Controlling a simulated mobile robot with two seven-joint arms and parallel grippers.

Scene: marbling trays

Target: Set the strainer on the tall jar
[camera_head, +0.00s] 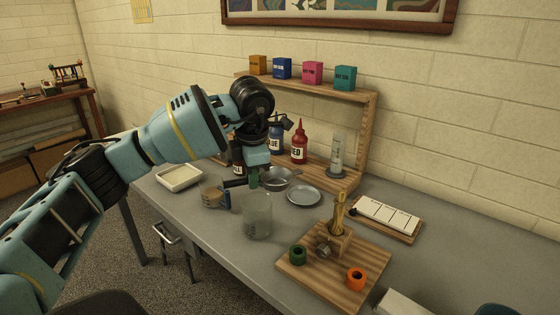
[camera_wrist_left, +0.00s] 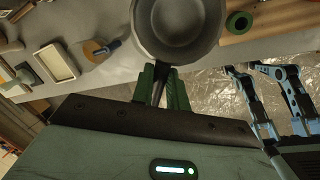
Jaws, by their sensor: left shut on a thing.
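My left gripper (camera_head: 254,180) is shut on the handle of the grey strainer (camera_head: 283,181), with the bowl reaching out to the right of the fingers. In the left wrist view the green fingers (camera_wrist_left: 161,88) grip the handle, and the strainer's round bowl (camera_wrist_left: 178,38) opens toward the camera. The tall jar (camera_head: 257,220), clear glass, stands upright on the grey table just in front of and below the gripper in the head view. The bowl appears behind and right of its rim, apart from it. I cannot make out the jar in the wrist view. My right gripper is not seen.
A beaker of brown liquid (camera_head: 212,194) and a white tray (camera_head: 180,177) are to the left. A wooden board (camera_head: 318,278) with tape rolls is at front right. A wooden shelf (camera_head: 365,135) with bottles stands behind.

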